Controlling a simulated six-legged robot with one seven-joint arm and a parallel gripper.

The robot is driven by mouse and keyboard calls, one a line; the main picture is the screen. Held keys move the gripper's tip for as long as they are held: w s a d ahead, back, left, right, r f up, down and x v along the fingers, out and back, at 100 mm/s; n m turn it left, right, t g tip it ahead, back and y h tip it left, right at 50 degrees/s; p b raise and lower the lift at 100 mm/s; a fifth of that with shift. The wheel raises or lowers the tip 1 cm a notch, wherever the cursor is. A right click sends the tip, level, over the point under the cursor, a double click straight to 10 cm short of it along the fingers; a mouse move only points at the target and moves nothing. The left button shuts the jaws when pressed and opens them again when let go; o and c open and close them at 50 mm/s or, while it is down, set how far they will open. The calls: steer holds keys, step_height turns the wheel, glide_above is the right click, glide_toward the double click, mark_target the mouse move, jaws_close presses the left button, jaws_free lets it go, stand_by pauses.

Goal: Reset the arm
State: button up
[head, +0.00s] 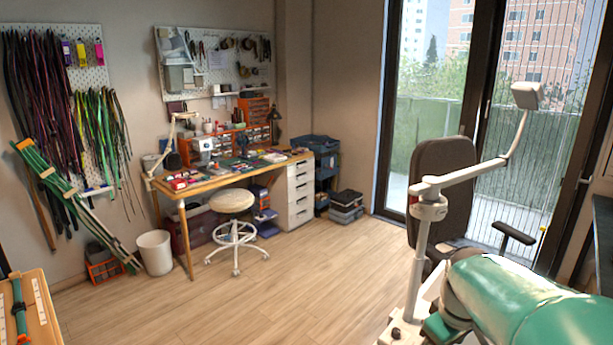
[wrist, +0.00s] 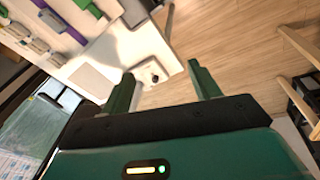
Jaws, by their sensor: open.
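My gripper (wrist: 162,70) shows in the wrist view as two green fingers standing well apart on a dark mount. Nothing is held between them. Beyond the fingers is a pale surface with a small white and black fitting (wrist: 150,74) on it. In the head view, my green arm fills the lower right corner; the fingers cannot be made out there.
A pole stand (head: 421,255) with a jointed arm rises beside my arm, before a dark chair (head: 440,165). A workbench (head: 180,192), white stool (head: 232,202) and bin (head: 155,252) stand farther back. The wooden floor (head: 290,290) between is clear.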

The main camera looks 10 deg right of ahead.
steer(key=s+a+r+m+t, duration=0.1)
steer(key=s+a+r+m, duration=0.1)
steer(key=s+a, duration=0.3)
steer(key=s+a+r+m+t+y, duration=0.1)
steer(key=s+a, duration=0.4)
steer(key=a, duration=0.5)
step_height(320, 180, up, 2)
steer(key=shift+s+m+t, duration=0.25)
steer(key=shift+m+t, duration=0.25)
steer(key=shift+t, duration=0.1)
